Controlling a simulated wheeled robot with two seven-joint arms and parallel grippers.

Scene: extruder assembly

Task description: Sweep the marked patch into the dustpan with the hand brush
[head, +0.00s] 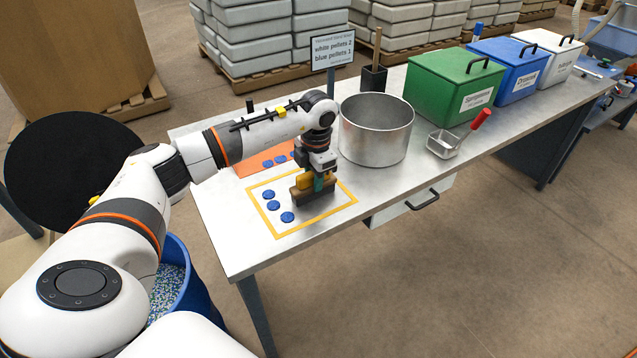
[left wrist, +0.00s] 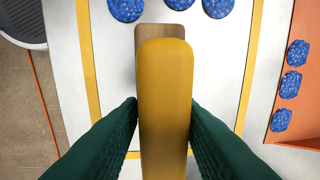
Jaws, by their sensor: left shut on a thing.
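The hand brush (head: 312,194) has a yellow grip and a brown wooden body with dark bristles. My left gripper (head: 320,178) is shut on its yellow grip (left wrist: 165,90), with green fingers on both sides. The brush is at the right part of the marked patch (head: 278,233), a yellow outline on the table. I cannot tell if the bristles touch the table. Three blue round pieces (head: 272,205) lie inside the outline, left of the brush. The orange dustpan (head: 247,168) lies behind the patch with three blue pieces on it; it also shows in the left wrist view (left wrist: 305,115). My right gripper is out of view.
A large metal pot (head: 376,135) stands right of the patch. A metal scoop (head: 445,147) with a red handle, a dark holder (head: 373,78), a sign (head: 332,50) and green (head: 450,90), blue and white lidded bins stand further along. The table's front left is clear.

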